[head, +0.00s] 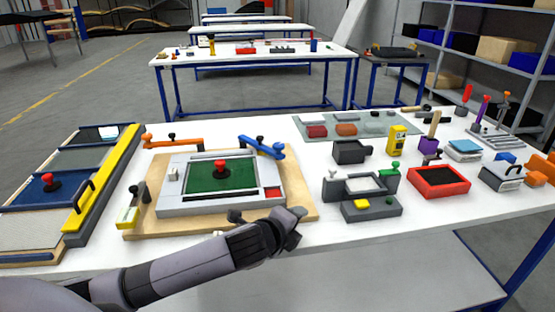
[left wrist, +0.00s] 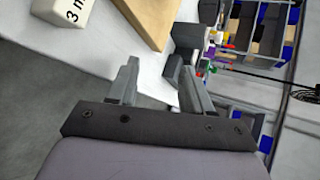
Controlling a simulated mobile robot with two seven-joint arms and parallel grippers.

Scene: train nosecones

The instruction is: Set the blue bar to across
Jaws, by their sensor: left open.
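The blue bar (head: 264,148) is at the back right corner of the light wooden board (head: 305,197). It lies slantwise, its right end nearer me, with a dark knob on top. A grey frame with a green panel (head: 225,176) and a red knob sits on the board beside it. My left gripper (head: 293,226) is over the front edge of the table, in front of the board and apart from the blue bar. In the left wrist view the left gripper (left wrist: 153,66) is open with nothing between its fingers. My right gripper is not in view.
An orange bar (head: 175,143) is at the board's back left corner. A yellow rail (head: 103,178) with trays stands at left. A dark fixture (head: 361,196) and a red tray (head: 438,181) stand at right. A white block (left wrist: 65,10) with lettering shows in the wrist view.

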